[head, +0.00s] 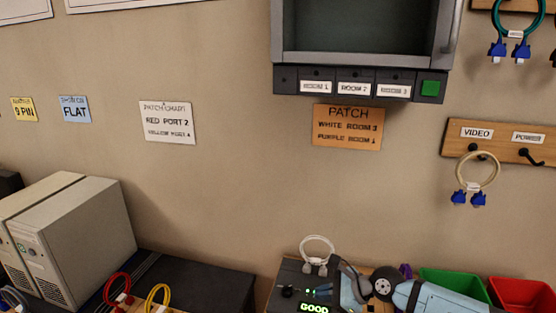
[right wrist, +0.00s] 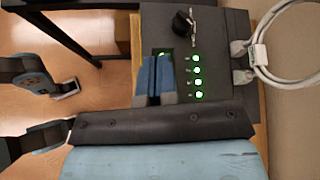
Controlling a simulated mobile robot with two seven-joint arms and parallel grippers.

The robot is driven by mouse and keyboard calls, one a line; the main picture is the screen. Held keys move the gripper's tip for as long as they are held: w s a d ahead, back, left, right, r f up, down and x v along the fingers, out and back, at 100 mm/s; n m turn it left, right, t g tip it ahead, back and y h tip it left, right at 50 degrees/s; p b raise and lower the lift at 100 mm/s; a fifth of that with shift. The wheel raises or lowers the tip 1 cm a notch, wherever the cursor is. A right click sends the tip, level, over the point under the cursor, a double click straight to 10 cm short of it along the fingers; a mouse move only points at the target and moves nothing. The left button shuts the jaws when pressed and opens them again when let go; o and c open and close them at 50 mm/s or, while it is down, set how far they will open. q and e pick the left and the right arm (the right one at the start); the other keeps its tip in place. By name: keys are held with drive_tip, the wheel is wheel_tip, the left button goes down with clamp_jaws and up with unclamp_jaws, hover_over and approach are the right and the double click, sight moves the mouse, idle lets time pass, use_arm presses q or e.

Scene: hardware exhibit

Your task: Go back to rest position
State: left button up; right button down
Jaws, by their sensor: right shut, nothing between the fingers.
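My right gripper (right wrist: 156,75) shows in the right wrist view, its two blue fingers together with nothing between them. It is over or right beside a dark tester box (right wrist: 215,50); I cannot tell whether it touches it. In the head view the right gripper (head: 346,289) is low, right of the middle, at the tester (head: 283,290), with my light blue arm reaching in from the bottom right. The tester's display (head: 314,308) reads GOOD, and its column of green lights (right wrist: 198,76) is lit. My left gripper is not in view.
A white cable loop (head: 317,247) is at the tester's back edge. Green (head: 455,278) and red (head: 520,291) bins stand at right, close to my arm. A grey computer case (head: 90,235) and red (head: 118,286) and yellow (head: 157,296) cables are at left. A cabinet (head: 365,55) hangs above.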

drive_tip(key=s+a+m+t+y, duration=0.25)
drive_tip(key=s+a+m, duration=0.2)
drive_tip(key=m, duration=0.55)
drive_tip(key=s+a+m+t+y, duration=0.2)
drive_tip(key=s+a+m+t, duration=0.15)
drive_tip(key=s+m, duration=0.45)
drive_tip(key=s+d+f+m+h, duration=0.6)
drive_tip(key=s+d+f+m, duration=0.1)
drive_tip(key=m, duration=0.9)
drive_tip(key=s+d+f+m+h+p, duration=0.1)
drive_tip(key=s+d+f+m+h, duration=0.5)
drive_tip(key=s+m, duration=0.4)
wheel_tip(320, 180, down, 2)
drive_tip(key=d+m, duration=0.1)
drive_tip(key=m, duration=0.5)
drive_tip(key=shift+s+d+f, duration=0.2)
drive_tip(key=shift+d+f, duration=0.05)
drive_tip(key=shift+d, duration=0.1)
